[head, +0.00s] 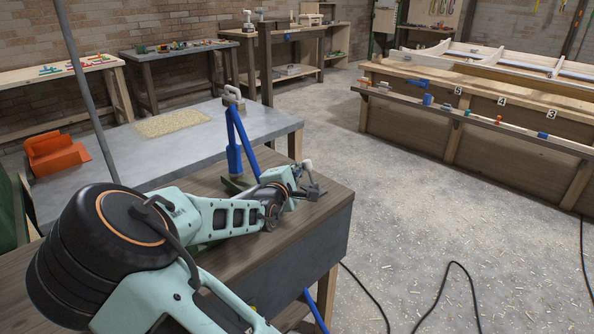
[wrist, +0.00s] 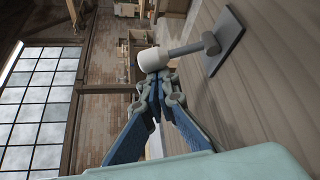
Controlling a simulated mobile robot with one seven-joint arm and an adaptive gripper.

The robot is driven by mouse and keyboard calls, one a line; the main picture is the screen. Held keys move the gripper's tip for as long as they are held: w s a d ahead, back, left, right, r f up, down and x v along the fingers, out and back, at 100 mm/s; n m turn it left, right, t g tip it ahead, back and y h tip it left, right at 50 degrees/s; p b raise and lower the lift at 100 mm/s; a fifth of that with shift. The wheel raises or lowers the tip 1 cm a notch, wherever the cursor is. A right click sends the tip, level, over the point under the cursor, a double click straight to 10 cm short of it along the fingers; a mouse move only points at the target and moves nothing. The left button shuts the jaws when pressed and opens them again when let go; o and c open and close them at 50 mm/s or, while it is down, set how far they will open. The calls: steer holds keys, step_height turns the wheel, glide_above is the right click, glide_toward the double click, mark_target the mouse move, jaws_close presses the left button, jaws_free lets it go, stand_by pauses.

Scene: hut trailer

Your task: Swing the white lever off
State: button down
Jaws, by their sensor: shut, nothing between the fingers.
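The white lever shows in the wrist view as a white rounded knob (wrist: 152,60) on a grey shaft (wrist: 186,49). The shaft joins a pivot on a dark square plate (wrist: 226,44) on the wooden surface. My gripper (wrist: 158,80) is shut and empty, its fingertips right by the knob; I cannot tell whether they touch it. In the head view my gripper (head: 299,178) is over the right end of the brown bench (head: 325,207), and the pale knob (head: 308,164) shows just past it. My gripper and wrist partly hide the lever's base there.
A blue upright tool (head: 234,158) stands just behind my arm. A grey-topped table (head: 200,150) with an orange tray (head: 55,156) lies beyond. The floor to the right is open, with black cables (head: 455,266) on it.

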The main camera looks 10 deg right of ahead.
mark_target(308, 171)
steer(key=shift+s+d, duration=0.1)
steer(key=shift+d, duration=0.05)
steer(key=m, duration=0.1)
steer(key=s+m+t+b, duration=0.1)
steer(key=d+m+t+b, duration=0.1)
steer(key=shift+s+d+r+m+h, duration=0.1)
steer(key=shift+s+r+m+h, duration=0.2)
steer(key=shift+s+h, duration=0.1)
steer(key=shift+s+d+r+m+t+b, duration=0.1)
steer(key=shift+s+d+m+t+b, duration=0.15)
steer(key=shift+m, duration=0.3)
steer(key=shift+s+d+r+m+t+b, duration=0.15)
steer(key=shift+s+m+t+b, duration=0.15)
steer(key=shift+m, duration=0.25)
steer(key=shift+s+d+r+p, duration=0.1)
steer(key=shift+s+d+p, duration=0.2)
steer(key=shift+s, duration=0.1)
steer(key=shift+s+d, duration=0.1)
steer(key=shift+s, duration=0.05)
steer(key=shift+s+d+f, duration=0.15)
steer(key=shift+f, duration=0.05)
steer(key=v, duration=1.2)
steer(key=shift+a+f, duration=0.1)
steer(key=shift+a, duration=0.15)
steer(key=shift+w+p, duration=0.2)
steer(key=shift+p, duration=0.1)
